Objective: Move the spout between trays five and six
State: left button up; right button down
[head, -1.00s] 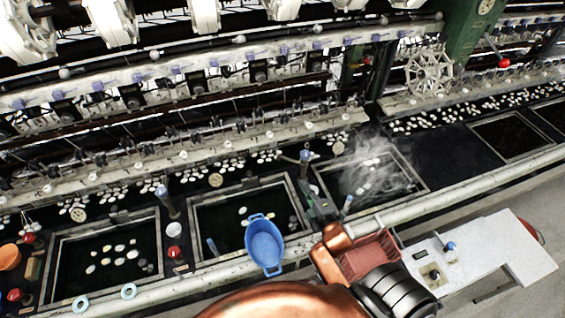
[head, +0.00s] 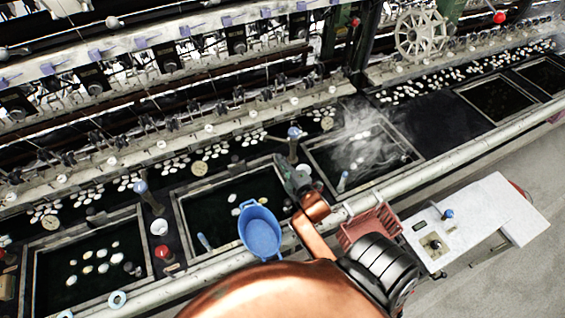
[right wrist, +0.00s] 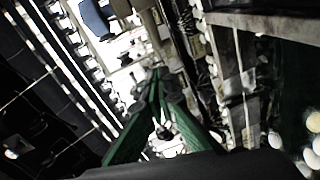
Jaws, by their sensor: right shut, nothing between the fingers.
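A spout with a blue top (head: 293,133) stands on the dark divider between the middle basin (head: 180,212) and the steaming basin (head: 400,172). Another blue-topped spout (head: 141,188) stands between the middle basin and the left one (head: 36,285). No tray numbers are readable. My right gripper (head: 281,162) is shut and empty, just in front of and slightly left of the first spout; I cannot tell whether they touch. In the right wrist view its green fingers (right wrist: 156,75) meet at the tips, and a blue part (right wrist: 94,17) shows beyond them. My left gripper is out of view.
A blue tub (head: 260,232) sits at the middle basin's front edge, close to my right arm. A red basket (head: 370,228) and a white side table (head: 490,222) stand in front of the rail. Reeling machinery lines the back. Steam hangs over the right-hand basin.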

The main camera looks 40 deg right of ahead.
jog(key=shift+w+d+f, duration=0.25)
jog(key=shift+w+d, duration=0.5)
jog(key=shift+w, duration=0.45)
jog(key=shift+w+d+f, duration=0.3)
jog(key=shift+w+d, duration=0.5)
jog(key=shift+w, duration=0.45)
jog(key=shift+w+d+f, duration=0.25)
jog(key=shift+w+d, duration=0.5)
jog(key=shift+w, duration=0.45)
